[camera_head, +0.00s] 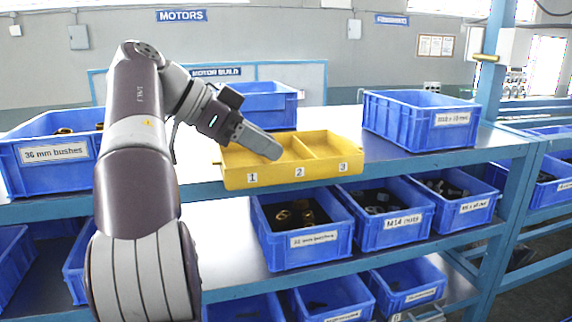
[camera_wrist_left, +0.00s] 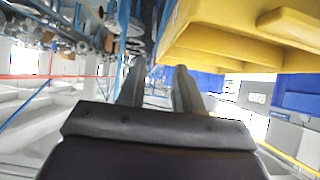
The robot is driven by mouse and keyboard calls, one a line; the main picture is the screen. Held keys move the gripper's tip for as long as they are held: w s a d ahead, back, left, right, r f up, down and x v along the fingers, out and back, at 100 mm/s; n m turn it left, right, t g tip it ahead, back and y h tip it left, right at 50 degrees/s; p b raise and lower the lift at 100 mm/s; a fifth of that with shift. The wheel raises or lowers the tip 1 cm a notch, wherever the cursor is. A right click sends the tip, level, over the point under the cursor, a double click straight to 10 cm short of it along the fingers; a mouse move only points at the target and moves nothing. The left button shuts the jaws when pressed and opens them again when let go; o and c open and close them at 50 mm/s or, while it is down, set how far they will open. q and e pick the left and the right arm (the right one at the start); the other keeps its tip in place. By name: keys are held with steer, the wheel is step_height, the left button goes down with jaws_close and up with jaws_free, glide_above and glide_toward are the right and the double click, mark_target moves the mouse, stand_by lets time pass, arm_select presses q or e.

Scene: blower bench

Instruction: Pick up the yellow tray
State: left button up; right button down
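The yellow tray (camera_head: 321,171) sits on the top shelf near its front edge, with compartments labelled 1, 2 and 3 on its front wall. My left gripper (camera_head: 272,151) reaches in from the left and overlaps the tray's left part in the head view. In the left wrist view the two fingers (camera_wrist_left: 159,70) are apart with nothing seen between them. The tray (camera_wrist_left: 225,42) fills the upper right there, beside and beyond the fingers. I cannot tell whether a finger touches it. My right gripper is not in view.
On the top shelf (camera_head: 395,158), a blue bin (camera_head: 415,122) stands right of the tray, another blue bin (camera_head: 262,103) behind it, and a bin of 36 mm bushes (camera_head: 50,172) at the left. More labelled blue bins fill the lower shelves. The shelf is bare just right of the tray.

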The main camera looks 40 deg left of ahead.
mark_target(300, 161)
arm_select(q)
steer(key=x, duration=0.8)
steer(key=shift+a+p, duration=0.1)
steer(key=shift+p, duration=0.3)
jaws_close()
